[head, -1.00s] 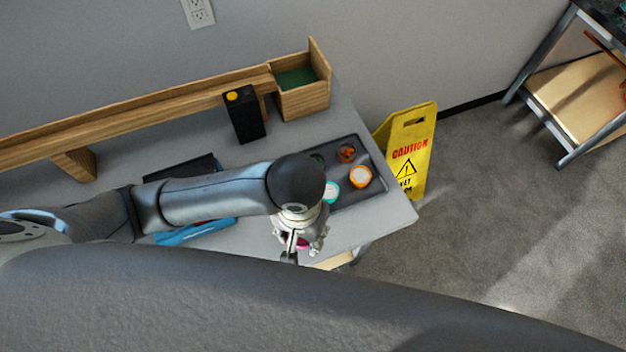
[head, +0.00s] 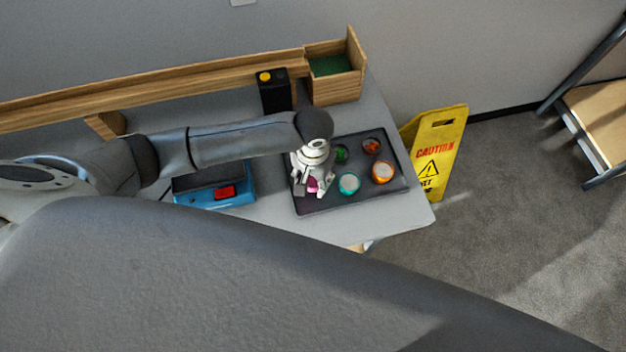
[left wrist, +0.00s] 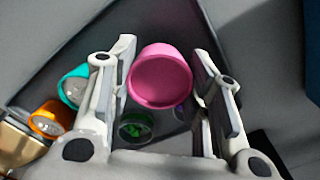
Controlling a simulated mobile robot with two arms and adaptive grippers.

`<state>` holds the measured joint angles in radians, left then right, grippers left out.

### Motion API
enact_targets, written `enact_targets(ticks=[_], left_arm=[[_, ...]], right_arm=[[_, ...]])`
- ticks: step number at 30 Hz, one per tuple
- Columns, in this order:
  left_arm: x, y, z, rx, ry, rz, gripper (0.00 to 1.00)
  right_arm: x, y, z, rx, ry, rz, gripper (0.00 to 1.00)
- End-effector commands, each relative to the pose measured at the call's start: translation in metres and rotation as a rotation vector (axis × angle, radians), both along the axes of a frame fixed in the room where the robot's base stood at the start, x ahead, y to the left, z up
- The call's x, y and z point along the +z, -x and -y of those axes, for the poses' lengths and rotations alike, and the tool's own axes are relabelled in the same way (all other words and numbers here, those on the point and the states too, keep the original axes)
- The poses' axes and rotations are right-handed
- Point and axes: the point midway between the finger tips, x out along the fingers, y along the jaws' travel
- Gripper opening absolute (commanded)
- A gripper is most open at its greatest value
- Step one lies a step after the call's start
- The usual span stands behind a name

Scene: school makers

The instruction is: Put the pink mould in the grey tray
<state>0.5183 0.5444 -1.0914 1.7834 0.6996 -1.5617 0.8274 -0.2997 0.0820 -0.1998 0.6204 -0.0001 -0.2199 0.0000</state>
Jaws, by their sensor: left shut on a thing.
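The pink mould (left wrist: 160,78) is between the fingers of my left gripper (left wrist: 165,85), which is shut on it. In the head view the left gripper (head: 314,188) is over the left part of the grey tray (head: 318,208), with a bit of the pink mould (head: 313,184) showing between its fingers. The dark grey tray also shows in the left wrist view (left wrist: 85,58), behind the mould. Whether the mould touches the tray floor cannot be told. My right gripper is not in view.
The tray also holds a teal mould (head: 349,184), an orange one (head: 382,172), a red one (head: 372,146) and a green one (head: 340,153). A blue device (head: 240,192) stands left of the tray. A black box (head: 273,92) and wooden shelf (head: 200,83) are behind.

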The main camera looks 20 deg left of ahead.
Motion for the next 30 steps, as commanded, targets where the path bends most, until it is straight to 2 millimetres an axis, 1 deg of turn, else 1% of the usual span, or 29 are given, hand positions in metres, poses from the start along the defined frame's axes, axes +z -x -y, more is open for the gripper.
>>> enact_targets(ticks=[1,3,6,17,18,21,22,30], left_arm=[[-0.006,0.002,0.000,0.000,-0.003,-0.005,0.16],[-0.014,0.002,0.000,-0.001,-0.002,-0.004,0.16],[-0.020,0.001,0.000,-0.002,0.001,-0.002,0.16],[-0.024,0.002,0.001,-0.002,0.000,-0.003,0.16],[-0.024,0.002,0.001,-0.002,0.001,-0.002,0.50],[-0.024,0.002,0.001,-0.002,0.001,-0.002,0.62],[-0.023,0.002,0.001,-0.002,0.001,-0.002,0.66],[-0.023,0.002,0.001,-0.002,0.001,-0.002,0.66]], right_arm=[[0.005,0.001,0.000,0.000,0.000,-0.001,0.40],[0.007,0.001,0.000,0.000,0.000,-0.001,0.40],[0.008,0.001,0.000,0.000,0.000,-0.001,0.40],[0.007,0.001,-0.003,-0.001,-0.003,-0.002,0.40],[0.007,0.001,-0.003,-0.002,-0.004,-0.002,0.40],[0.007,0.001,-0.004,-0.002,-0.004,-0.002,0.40],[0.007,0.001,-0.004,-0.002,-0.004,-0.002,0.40],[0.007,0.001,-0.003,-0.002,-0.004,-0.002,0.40]])
